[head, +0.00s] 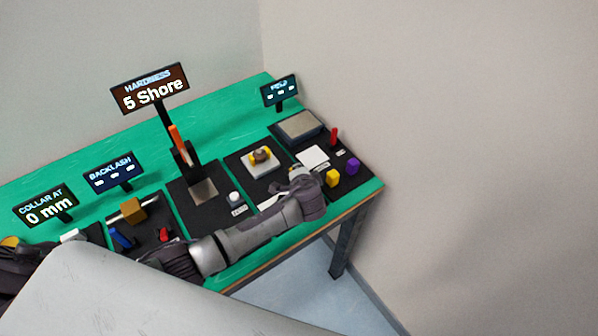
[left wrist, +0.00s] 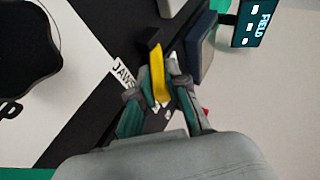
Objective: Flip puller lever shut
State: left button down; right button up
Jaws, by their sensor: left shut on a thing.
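In the left wrist view a yellow lever (left wrist: 158,75) stands between my fingers, its far end against a small black block (left wrist: 150,42). A label reading "JAWS" (left wrist: 123,72) lies beside it on the black base. My left gripper (left wrist: 160,100) is shut on the yellow lever. My right gripper is not in view.
A "FIELD" display (left wrist: 255,22) and a grey-topped block (head: 299,125) are behind. A hardness stand (head: 181,150) is to the left.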

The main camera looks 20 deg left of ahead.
pick_arm(q)
jog(key=c, duration=1.2)
grip_release()
jog(key=shift+o, duration=0.2)
